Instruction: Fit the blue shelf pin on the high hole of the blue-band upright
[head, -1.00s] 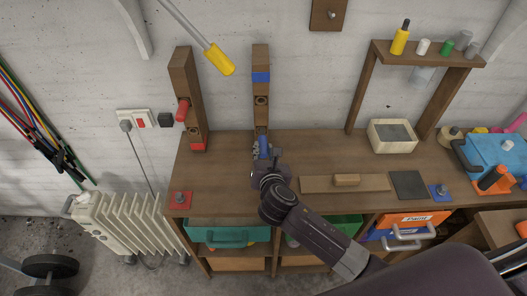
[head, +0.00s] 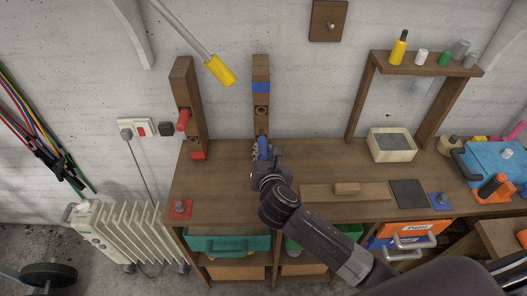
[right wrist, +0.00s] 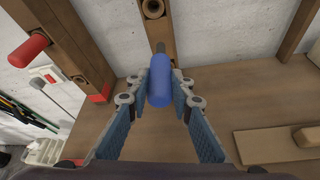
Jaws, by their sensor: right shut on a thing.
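My right gripper (right wrist: 160,88) is shut on the blue shelf pin (right wrist: 159,90), gripping it between both fingers. The pin's dark tip points at the blue-band upright (right wrist: 155,32). In the head view the pin (head: 263,147) is in front of the upright's lower part, below the high hole (head: 261,110), which looks empty. That hole also shows at the top of the right wrist view (right wrist: 153,8). The blue band (head: 261,87) is above it. Whether the tip touches the wood cannot be told. My left gripper is not in view.
Left of it stands the red-band upright (head: 186,95) with a red pin (head: 183,121) sticking out. A board with a block (head: 346,188) lies on the bench to the right. A small shelf (head: 427,64) stands farther right. A yellow-handled tool (head: 220,71) shows above.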

